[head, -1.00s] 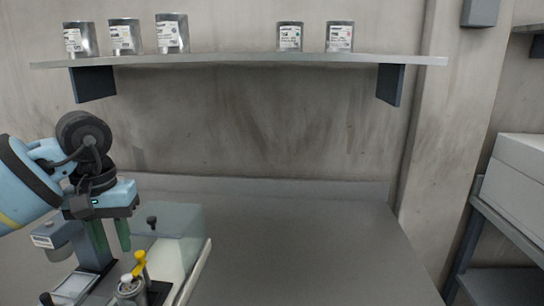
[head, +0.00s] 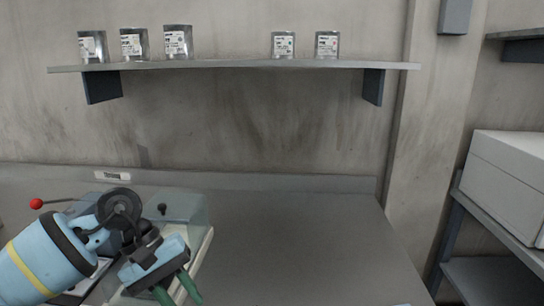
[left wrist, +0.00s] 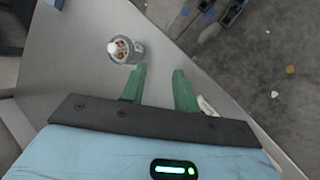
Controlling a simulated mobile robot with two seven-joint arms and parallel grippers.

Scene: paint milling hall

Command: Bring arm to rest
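My left arm (head: 48,255) comes in from the lower left of the head view, over the left part of the bench. My left gripper (head: 178,290) points down, its green fingers apart with nothing visible between them. The left wrist view also shows the two green fingers (left wrist: 159,82) spread with an empty gap. A small bottle-like container with a white cap (left wrist: 125,50) stands on the grey surface just beyond the left finger, apart from it. My right gripper is in neither view.
A clear box with a dark knob (head: 182,207) stands beside my left gripper. A red-knobbed lever (head: 37,203) is behind the arm. A shelf (head: 235,64) holds several metal cans. The grey bench (head: 300,240) is clear to the right, and a white box (head: 508,185) sits on a rack.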

